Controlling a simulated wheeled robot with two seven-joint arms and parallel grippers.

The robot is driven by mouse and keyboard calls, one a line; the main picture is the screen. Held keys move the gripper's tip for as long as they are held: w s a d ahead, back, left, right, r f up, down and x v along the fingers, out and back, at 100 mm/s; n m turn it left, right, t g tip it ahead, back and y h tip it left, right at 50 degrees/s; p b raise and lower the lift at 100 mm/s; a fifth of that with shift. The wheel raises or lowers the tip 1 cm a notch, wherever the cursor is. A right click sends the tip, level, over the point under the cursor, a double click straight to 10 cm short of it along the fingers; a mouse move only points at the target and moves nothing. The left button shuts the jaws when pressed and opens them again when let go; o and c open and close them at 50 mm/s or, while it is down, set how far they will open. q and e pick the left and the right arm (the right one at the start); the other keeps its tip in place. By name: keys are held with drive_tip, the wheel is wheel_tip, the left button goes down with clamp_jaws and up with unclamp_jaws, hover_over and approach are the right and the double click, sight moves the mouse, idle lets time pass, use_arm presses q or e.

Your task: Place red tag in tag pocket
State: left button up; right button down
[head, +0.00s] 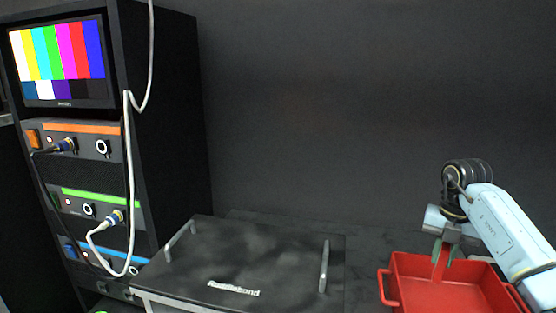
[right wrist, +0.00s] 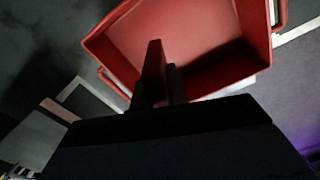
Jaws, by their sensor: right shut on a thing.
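My right gripper (head: 443,252) is shut on the red tag (head: 438,268), a thin red strip that points down from between the fingers. The gripper holds it over the red tray (head: 388,288) at the lower right. In the right wrist view the red tag (right wrist: 153,62) is a dark red upright strip between the fingers, in front of the red tray (right wrist: 112,37). I cannot tell whether the tag touches the tray's floor. I cannot make out a tag pocket. My left gripper is not in view.
A black rack (head: 165,120) stands at the left with a colour-bar monitor (head: 62,60), several connector panels and white and black cables. A black case (head: 250,260) with metal handles lies in the lower middle, left of the tray. The dark wall behind is bare.

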drive_tip(key=n, duration=0.3)
drive_tip(key=shift+a+n, duration=0.1)
drive_tip(key=shift+n, duration=0.2)
drive_tip(key=shift+a+r+n, duration=0.1)
drive_tip(key=shift+n, duration=0.7)
drive_tip(key=n, duration=0.3)
drive_tip(key=shift+w+a+r+n, duration=0.15)
drive_tip(key=shift+a+r+n, duration=0.05)
drive_tip(key=shift+n, duration=0.1)
drive_tip(key=s+a+r+n, duration=0.2)
drive_tip(key=a+n, duration=0.3)
drive_tip(key=n, duration=0.9)
drive_tip(key=s+a+r+n, duration=0.2)
drive_tip(key=a+n, duration=0.4)
drive_tip(key=n, duration=0.9)
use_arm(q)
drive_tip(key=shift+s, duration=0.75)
use_arm(e)
drive_tip(key=s+a+f+n, duration=0.5)
drive_tip(key=s+f, duration=0.1)
drive_tip(key=s, duration=0.4)
drive_tip(key=shift+f, duration=0.4)
